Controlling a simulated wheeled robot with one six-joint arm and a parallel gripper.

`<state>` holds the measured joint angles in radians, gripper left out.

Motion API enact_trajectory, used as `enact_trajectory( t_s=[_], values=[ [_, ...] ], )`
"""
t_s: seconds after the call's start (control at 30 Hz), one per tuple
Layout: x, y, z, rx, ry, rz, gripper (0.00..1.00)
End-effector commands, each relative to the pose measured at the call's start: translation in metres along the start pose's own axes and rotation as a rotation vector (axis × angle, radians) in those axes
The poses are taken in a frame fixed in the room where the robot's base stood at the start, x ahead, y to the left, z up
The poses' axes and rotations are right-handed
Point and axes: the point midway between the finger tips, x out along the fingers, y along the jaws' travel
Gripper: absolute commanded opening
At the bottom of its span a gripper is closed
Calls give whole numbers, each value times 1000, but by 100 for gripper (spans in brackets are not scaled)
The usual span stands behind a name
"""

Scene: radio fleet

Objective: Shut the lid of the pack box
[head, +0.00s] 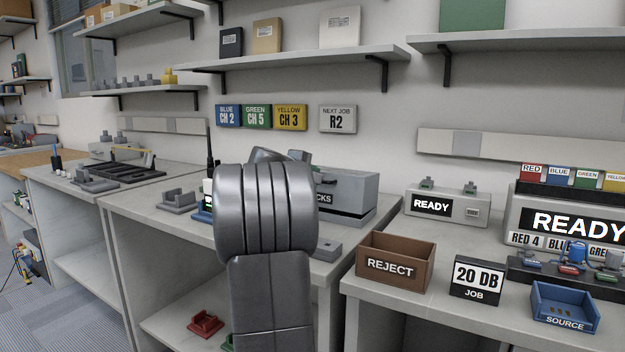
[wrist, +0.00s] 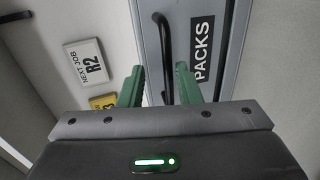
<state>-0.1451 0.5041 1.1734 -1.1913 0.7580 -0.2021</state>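The grey pack box (head: 346,194) stands on the middle bench, partly hidden behind my arm in the head view. Its label is cut off there to "CKS". In the wrist view a grey face of the pack box (wrist: 225,20) fills the upper right, with a white-on-black PACKS label and a black bar handle (wrist: 164,40). My gripper (wrist: 159,75) is open, its two green fingers apart. The lower end of the handle shows between the fingers, with gaps on both sides. I cannot tell whether the handle is within their reach. How far the lid stands open is not clear.
A radio (head: 209,190) with an antenna is left of my arm. A shelf (head: 300,62) hangs above the box.

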Motion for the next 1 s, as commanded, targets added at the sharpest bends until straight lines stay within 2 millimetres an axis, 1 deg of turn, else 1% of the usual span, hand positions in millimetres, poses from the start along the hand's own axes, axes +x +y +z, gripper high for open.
enact_trajectory(
  t_s=[0.03,0.3,0.4,0.5,0.63,0.9,0.93,1.0],
  values=[
    [-4,10,0,3,1,2,31],
    [-20,59,1,4,-1,3,31],
    [-24,73,1,4,-2,1,31],
    [-27,83,2,3,-3,0,31],
    [-29,89,2,2,-4,-1,31],
    [-29,90,2,2,-4,-2,31],
    [-29,90,2,2,-4,-2,29],
    [-29,91,3,5,-4,-4,15]
  ],
)
